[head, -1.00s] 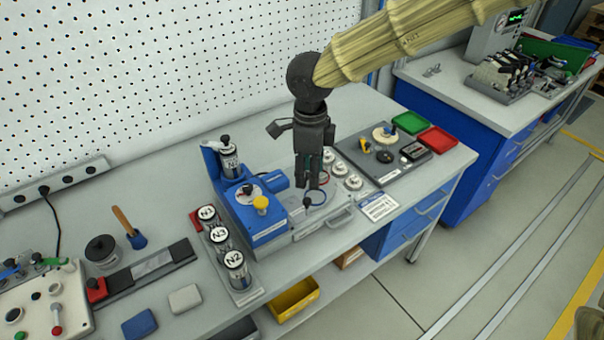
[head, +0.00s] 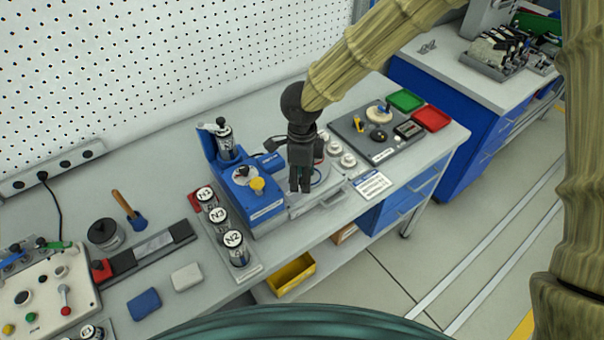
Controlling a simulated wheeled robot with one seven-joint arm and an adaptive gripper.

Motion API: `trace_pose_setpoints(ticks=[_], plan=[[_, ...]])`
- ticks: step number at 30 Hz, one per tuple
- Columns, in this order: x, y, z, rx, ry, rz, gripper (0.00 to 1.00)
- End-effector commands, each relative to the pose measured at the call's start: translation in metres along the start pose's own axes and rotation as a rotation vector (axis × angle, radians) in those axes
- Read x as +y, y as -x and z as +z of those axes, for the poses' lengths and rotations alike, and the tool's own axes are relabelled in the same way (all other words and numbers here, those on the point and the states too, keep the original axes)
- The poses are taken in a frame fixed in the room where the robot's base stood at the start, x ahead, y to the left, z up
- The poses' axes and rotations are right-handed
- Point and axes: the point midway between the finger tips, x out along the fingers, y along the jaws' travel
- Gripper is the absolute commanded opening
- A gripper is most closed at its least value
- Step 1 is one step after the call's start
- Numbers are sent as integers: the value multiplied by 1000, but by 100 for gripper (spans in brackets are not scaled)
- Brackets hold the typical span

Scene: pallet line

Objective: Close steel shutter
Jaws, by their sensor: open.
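The blue machine (head: 243,193) stands mid-bench, with a yellow knob (head: 257,184) and a bottle (head: 225,140) on its raised back. A flat grey metal section (head: 312,207) with a bar handle (head: 333,200) adjoins its right side. This looks like the steel shutter, but I cannot tell for sure or see how far open it is. My gripper (head: 299,188) points down over this section, its fingers open. Whether they touch anything is unclear. The gripper hides part of a ring and whatever lies behind it.
Canisters (head: 233,240) stand in a rack left of the machine. A grey panel with knobs (head: 380,135), a green tray (head: 406,100) and a red tray (head: 431,119) lie to the right. A labelled card (head: 371,185) lies near the front edge. A yellow bin (head: 291,273) sits below.

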Motion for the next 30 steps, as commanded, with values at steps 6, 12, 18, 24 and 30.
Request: trace_pose_setpoints(ticks=[6, 12, 18, 24, 30], plan=[[0, -5, -1, 0, -1, 0, 42], [0, -5, -1, 0, -2, 0, 37], [0, -5, -1, 0, -2, 0, 0], [0, -5, -2, 0, -2, 0, 0], [-8, -3, -8, -1, -23, 1, 0]])
